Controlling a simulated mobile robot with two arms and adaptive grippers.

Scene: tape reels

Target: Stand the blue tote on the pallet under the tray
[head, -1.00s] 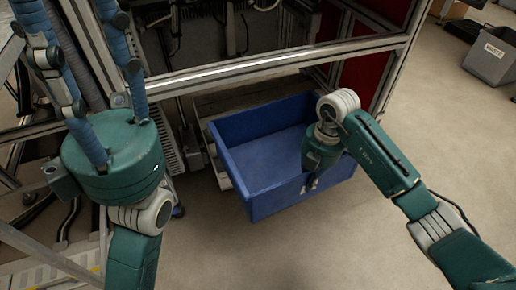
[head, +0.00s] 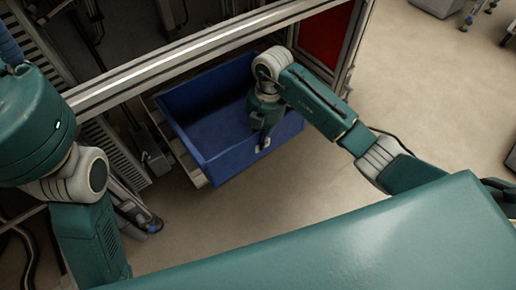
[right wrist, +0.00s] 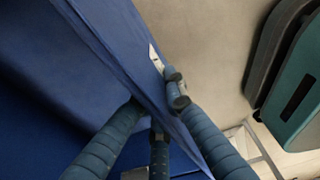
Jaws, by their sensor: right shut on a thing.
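The blue tote (head: 233,161) is an open box at the foot of the metal frame, upright, with its far part under the frame's crossbar. The pale pallet (head: 192,166) shows along its left side; the tote hides the rest, and I cannot tell whether its base rests fully on it. My right gripper (head: 263,142) is shut on the tote's near wall. In the right wrist view my right gripper (right wrist: 160,98) has its fingers on both sides of the blue wall (right wrist: 125,55). My left gripper (head: 8,45) is mostly cut off at the upper left. I cannot make out the tray.
The frame's metal crossbar (head: 190,52) runs above the tote, with a red panel (head: 327,38) at the right. A grey bin (head: 437,7) is at the top edge. A post with a caster (head: 150,222) stands near the left arm.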

